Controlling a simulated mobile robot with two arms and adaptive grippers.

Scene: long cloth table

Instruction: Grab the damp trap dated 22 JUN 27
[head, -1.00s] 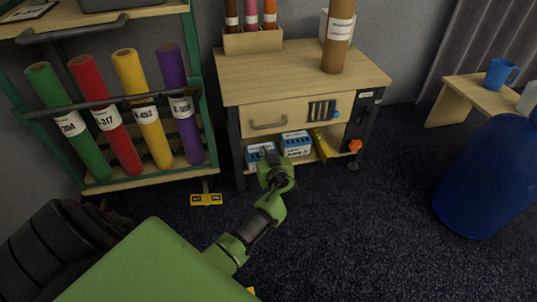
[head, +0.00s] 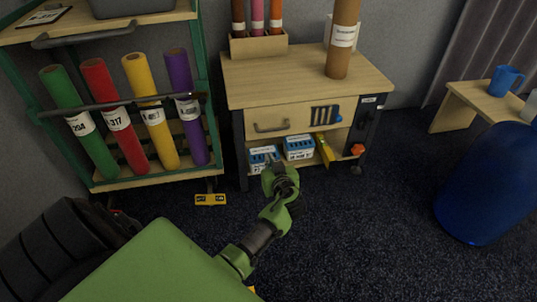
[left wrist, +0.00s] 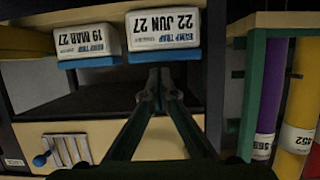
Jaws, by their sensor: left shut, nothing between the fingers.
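The damp trap dated 22 JUN 27 (left wrist: 163,28) is a white box with a blue top. It appears upside down at the top middle of the left wrist view, and is the left box (head: 261,157) on the workbench's open shelf in the head view. A similar damp trap dated 19 MAR 27 (left wrist: 89,41) sits beside it; it is the right box (head: 299,148) in the head view. My left gripper (left wrist: 160,84) is shut and empty, just in front of the 22 JUN 27 box and apparently apart from it. My right gripper is not in view.
A drawer (head: 290,117) is above the shelf. A yellow item (head: 324,148) lies right of the boxes. A cart with colored rolls (head: 150,110) stands at left, with a yellow object (head: 211,199) on the floor. A large blue container (head: 490,195) stands at right.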

